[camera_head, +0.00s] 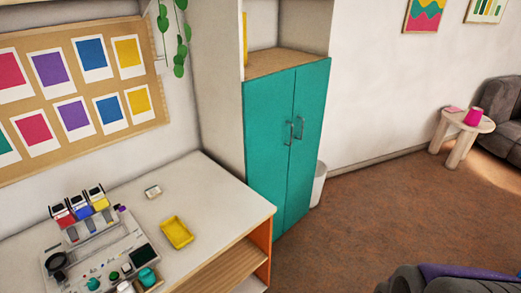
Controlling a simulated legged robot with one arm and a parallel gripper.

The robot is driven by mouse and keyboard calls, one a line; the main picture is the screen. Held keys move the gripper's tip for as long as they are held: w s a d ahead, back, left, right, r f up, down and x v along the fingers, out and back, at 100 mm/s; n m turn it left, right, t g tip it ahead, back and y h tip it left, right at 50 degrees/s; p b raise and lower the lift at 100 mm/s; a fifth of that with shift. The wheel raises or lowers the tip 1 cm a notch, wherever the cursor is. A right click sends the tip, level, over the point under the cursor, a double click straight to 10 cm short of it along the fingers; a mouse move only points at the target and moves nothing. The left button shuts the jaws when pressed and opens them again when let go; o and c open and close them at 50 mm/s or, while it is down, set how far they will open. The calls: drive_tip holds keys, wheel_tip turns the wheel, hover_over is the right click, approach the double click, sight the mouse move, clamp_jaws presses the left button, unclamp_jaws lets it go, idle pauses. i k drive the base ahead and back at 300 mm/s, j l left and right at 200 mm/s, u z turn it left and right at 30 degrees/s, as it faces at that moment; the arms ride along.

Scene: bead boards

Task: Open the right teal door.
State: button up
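A tall white cabinet has two teal doors, both closed, with their edges meeting at a vertical seam. The right teal door (308,110) faces the open floor, and its metal bar handle (300,127) sits near the seam. The left teal door (268,150) has a matching handle (290,134) beside it. My gripper is not visible in this view, so its place relative to the handles cannot be told.
A white desk (200,185) with a yellow tray (177,232) stands left of the cabinet. A white bin (319,184) stands just behind the right door's side. Brown floor (350,225) is clear before the doors. A dark grey shape with purple (450,280) fills the bottom right.

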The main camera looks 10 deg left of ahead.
sight(312, 79)
drive_tip(key=u, duration=0.15)
drive_tip(key=i+l+u, duration=0.15)
drive_tip(key=i, duration=0.45)
drive_tip(key=i+l+u, duration=0.15)
drive_tip(key=i+l, duration=0.3)
drive_tip(key=i, duration=0.15)
drive_tip(key=i+l+u, duration=0.2)
drive_tip(key=i+l, duration=0.2)
drive_tip(key=i, duration=0.15)
